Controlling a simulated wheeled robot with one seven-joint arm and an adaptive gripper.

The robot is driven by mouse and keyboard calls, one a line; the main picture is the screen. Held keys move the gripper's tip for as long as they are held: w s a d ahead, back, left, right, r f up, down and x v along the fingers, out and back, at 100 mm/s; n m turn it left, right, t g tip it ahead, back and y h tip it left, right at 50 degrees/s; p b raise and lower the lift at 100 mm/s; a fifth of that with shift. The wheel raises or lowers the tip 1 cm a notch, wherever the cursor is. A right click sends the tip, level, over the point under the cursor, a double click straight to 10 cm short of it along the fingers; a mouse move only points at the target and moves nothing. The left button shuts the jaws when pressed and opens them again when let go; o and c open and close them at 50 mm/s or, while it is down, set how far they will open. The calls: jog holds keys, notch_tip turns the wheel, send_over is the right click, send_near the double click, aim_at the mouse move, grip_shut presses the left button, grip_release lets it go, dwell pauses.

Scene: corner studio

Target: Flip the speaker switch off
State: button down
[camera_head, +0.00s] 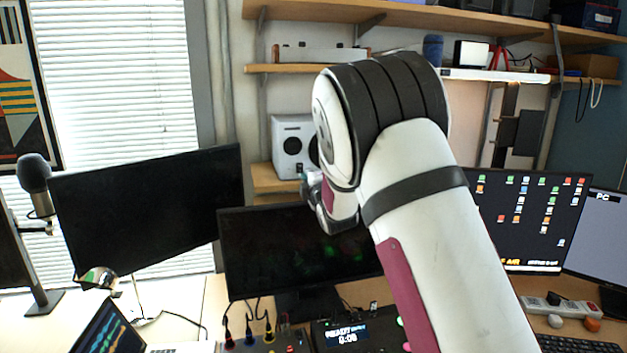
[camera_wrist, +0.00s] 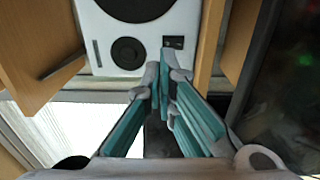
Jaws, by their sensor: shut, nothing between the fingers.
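The white speaker (camera_head: 290,144) stands on a small wooden shelf above the monitors, partly hidden behind my arm. In the wrist view the speaker (camera_wrist: 150,58) fills the upper middle, with a large black cone cut off at the top and a smaller round one below. A small black switch (camera_wrist: 173,42) sits on its face near the right edge. My gripper (camera_wrist: 163,72) is shut and empty, its teal-padded fingers together just below the switch in the picture. I cannot tell whether the tips touch the speaker.
Wooden shelf boards flank the speaker closely in the wrist view, including a narrow edge (camera_wrist: 208,45) to its right. A dark monitor (camera_head: 290,250) stands below the speaker shelf, and another (camera_head: 150,205) stands left.

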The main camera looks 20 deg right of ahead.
jog(key=s, duration=0.4)
jog(key=shift+s+r, duration=0.25)
jog(key=shift+s, duration=0.1)
jog(key=s+d+r+m+g, duration=0.1)
jog(key=s+r+m+g, duration=0.15)
jog(key=s+m, duration=0.45)
jog(key=s+d+r+m+g, duration=0.1)
jog(key=s+m+g, duration=0.25)
jog(key=s, duration=0.75)
jog(key=s+a+f+m+g, duration=0.1)
jog(key=s+m+g, duration=0.1)
jog(key=s, duration=0.8)
jog(key=s+a+f+m+g, duration=0.1)
jog(key=s+f+m+g, duration=0.1)
jog(key=s, duration=0.8)
jog(key=s+a+f+m+g, duration=0.1)
jog(key=s+m+g, duration=0.1)
jog(key=s, duration=0.8)
jog(key=shift+f+m+g, duration=0.4)
jog(key=shift+m, duration=0.35)
jog(key=shift+d, duration=0.15)
